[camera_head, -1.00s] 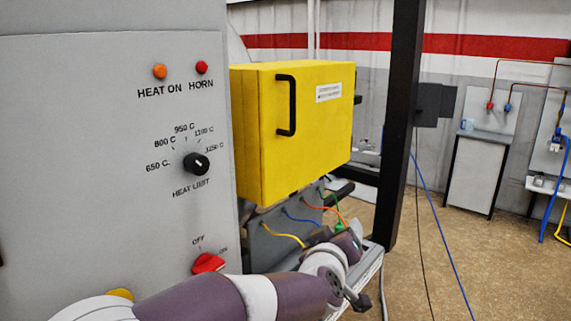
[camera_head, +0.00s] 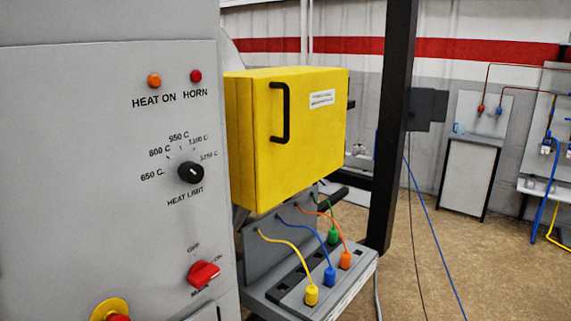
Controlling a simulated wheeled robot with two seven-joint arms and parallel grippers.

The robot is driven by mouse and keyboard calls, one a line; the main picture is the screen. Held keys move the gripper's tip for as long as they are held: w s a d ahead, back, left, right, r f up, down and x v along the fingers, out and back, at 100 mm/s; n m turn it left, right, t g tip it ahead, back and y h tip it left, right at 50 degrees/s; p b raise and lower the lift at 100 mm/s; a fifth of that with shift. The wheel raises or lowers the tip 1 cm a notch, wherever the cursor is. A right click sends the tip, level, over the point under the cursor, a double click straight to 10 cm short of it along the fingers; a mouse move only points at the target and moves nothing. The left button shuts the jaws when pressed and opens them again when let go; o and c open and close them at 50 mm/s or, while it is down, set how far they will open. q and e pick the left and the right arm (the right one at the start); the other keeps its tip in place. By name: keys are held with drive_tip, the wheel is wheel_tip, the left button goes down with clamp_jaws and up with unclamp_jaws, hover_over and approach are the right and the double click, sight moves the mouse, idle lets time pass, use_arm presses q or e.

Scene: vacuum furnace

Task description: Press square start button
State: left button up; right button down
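No square start button can be made out in the head view. The grey control panel (camera_head: 75,170) fills the left side. It carries an orange HEAT ON lamp (camera_head: 154,80), a red HORN lamp (camera_head: 196,76), a black HEAT LIMIT knob (camera_head: 191,173) and a red rotary switch (camera_head: 204,274) marked OFF and ON. A red button on a yellow ring (camera_head: 110,309) is cut off by the bottom edge. Neither of my grippers shows.
A yellow box (camera_head: 300,125) with a black handle juts out right of the panel. Below it, a grey shelf (camera_head: 362,272) holds several coloured plugs with cables. A black post (camera_head: 391,120) stands right of it. Open floor (camera_head: 480,270) lies further right.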

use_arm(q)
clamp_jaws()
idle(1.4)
